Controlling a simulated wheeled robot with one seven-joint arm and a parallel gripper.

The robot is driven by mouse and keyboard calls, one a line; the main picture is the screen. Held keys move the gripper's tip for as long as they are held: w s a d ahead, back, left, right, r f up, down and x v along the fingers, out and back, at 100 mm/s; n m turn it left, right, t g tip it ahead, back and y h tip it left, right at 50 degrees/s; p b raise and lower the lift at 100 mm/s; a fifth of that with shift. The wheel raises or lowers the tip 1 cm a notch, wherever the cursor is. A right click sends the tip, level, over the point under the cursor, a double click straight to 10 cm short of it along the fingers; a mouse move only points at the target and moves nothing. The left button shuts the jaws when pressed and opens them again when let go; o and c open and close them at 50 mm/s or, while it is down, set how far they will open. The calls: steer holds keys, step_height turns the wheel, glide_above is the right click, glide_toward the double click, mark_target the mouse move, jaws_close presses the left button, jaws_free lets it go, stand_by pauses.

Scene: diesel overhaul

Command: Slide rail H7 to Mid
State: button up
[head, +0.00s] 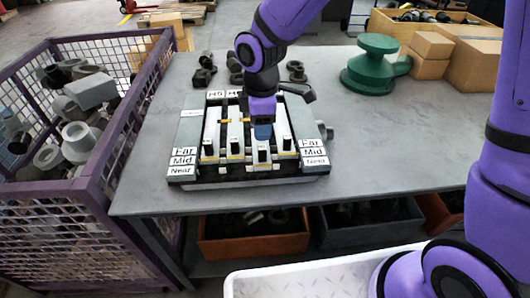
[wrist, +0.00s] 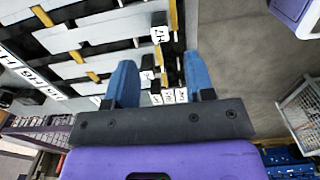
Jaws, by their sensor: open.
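The rail board (head: 188,130) lies on the grey table, with Far, Mid and Near plates on both sides. Labels H5 and H6 show at its far edge; my arm hides the others there. Several pale rails with black knobs run front to back. The third rail from the left, which I take as H7, has its knob (head: 262,146) near the front end, around Mid to Near; the exact mark is unclear. My gripper (head: 263,132) is open, fingers down, just behind that knob. In the wrist view, the blue fingers (wrist: 162,78) are spread over the board, with nothing clearly held.
A purple mesh crate (head: 100,190) of metal parts stands left of the table. Dark parts (head: 204,70) lie behind the board. A green flanged piece (head: 375,65) and cardboard boxes (head: 430,50) stand at the back right. The table right of the board is clear.

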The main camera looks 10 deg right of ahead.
mark_target(262, 147)
step_height(262, 147, down, 9)
steer(key=shift+f, duration=0.2)
steer(key=shift+c, duration=0.5)
